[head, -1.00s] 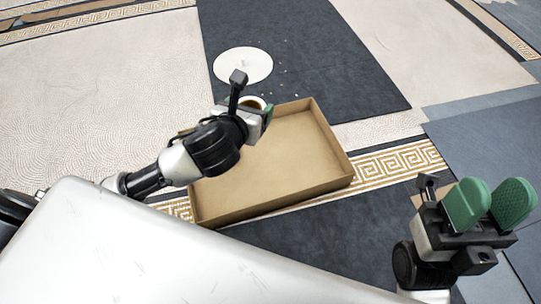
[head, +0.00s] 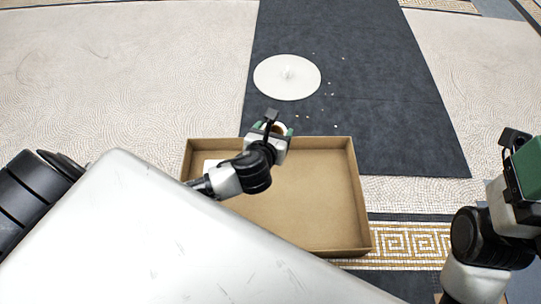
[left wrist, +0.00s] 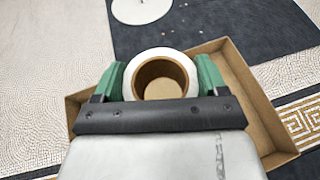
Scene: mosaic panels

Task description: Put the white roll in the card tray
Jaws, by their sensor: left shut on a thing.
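The white roll, with a brown core, shows clearly in the left wrist view (left wrist: 160,57), between the two green fingers of my left gripper (left wrist: 158,80). In the head view the roll (head: 278,128) is mostly hidden by my left gripper (head: 271,130), which is shut on it. The card tray (head: 330,245) is a shallow, open brown box on the floor. The gripper and roll appear over its far edge; their height above it is hard to tell. My right gripper (head: 522,172) is cut off at the right edge, so its opening cannot be judged.
A flat white disc (head: 287,77) lies on the dark panel (head: 370,110) beyond the tray, with small white bits scattered beside it. Most of the visible tray floor is clear.

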